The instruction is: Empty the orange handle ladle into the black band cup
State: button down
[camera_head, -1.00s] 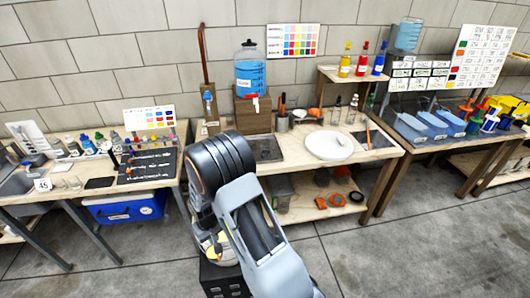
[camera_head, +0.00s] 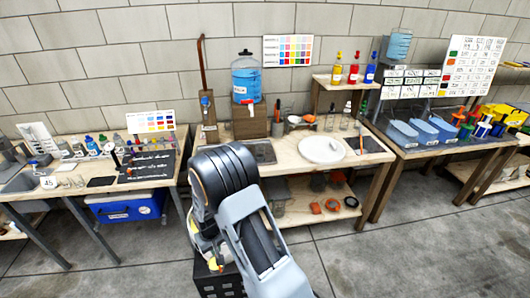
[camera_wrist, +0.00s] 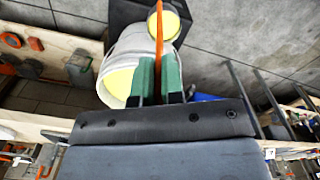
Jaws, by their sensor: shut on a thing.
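In the wrist view my gripper (camera_wrist: 159,80) has green fingers shut on the orange handle (camera_wrist: 182,18) of the ladle. The ladle's round bowl (camera_wrist: 164,27) holds yellow liquid and lies beyond the fingertips. A white container (camera_wrist: 128,48) with yellow contents is just beside the bowl and fingers; I cannot tell whether they touch. I cannot pick out the black band cup for sure; small clear vessels (camera_head: 329,122) stand on the middle table.
The middle table (camera_head: 375,147) carries a white round plate (camera_head: 321,149), a blue-liquid jug (camera_head: 246,78) and a dark panel (camera_head: 262,151). A left table (camera_head: 70,195) and a right table (camera_head: 470,143) hold other supplies. Grey floor (camera_head: 400,250) is clear in front.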

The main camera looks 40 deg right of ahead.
aim_at(260, 153)
jog(key=k, duration=0.2)
jog(key=u, duration=3.3)
jog(key=k, duration=2.5)
jog(key=z, duration=1.45)
